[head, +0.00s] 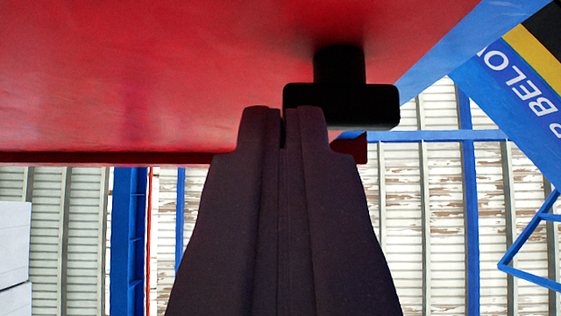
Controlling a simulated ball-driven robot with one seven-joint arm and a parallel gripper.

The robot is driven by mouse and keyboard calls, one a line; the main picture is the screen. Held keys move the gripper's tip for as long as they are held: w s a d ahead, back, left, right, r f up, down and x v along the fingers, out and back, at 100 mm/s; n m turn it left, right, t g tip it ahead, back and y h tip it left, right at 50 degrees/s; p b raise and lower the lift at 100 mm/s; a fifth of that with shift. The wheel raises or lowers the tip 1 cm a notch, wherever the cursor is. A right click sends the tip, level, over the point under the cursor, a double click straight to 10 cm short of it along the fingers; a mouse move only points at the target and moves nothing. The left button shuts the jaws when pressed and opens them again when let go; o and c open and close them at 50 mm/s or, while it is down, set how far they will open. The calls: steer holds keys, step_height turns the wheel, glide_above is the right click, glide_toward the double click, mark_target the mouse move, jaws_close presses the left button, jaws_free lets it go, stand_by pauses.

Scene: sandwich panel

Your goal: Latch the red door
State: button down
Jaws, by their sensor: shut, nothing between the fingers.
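The red door (150,75) fills the upper left and middle of the head view, with its edge running across the picture. A black T-shaped handle (365,103) stands on the door near its right corner. My gripper (284,110) is dark and shut, with its two fingertips together and nothing held. Its tips overlap the left end of the handle's crossbar in the picture. I cannot tell whether they touch it. Part of the crossbar is hidden behind the right fingertip. A small red piece (352,150) shows under the handle, partly hidden by my gripper.
A blue panel (520,110) with white lettering and a yellow and black stripe lies at the upper right. Blue beams (131,235) and a pale slatted wall or roof (460,180) fill the background. White blocks (14,245) show at the far left.

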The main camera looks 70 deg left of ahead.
steer(key=shift+x, duration=0.9)
steer(key=shift+w+d+r+n+g+y, duration=0.1)
steer(key=shift+w+r+n+g+y, duration=0.05)
steer(key=shift+n+g, duration=1.05)
steer(key=shift+w+d+r+n+g+y, duration=0.1)
steer(key=shift+w+r+n+g+y, duration=0.1)
steer(key=shift+n+g, duration=0.95)
steer(key=shift+w+r+n+g+y, duration=0.1)
steer(key=shift+n+g+y, duration=0.05)
steer(key=shift+n+g, duration=1)
steer(key=shift+w+d+r+p, duration=0.1)
steer(key=shift+w+r+p, duration=0.25)
steer(key=shift+r+p, duration=0.85)
steer(key=shift+f+p, duration=0.35)
steer(key=shift+f, duration=0.15)
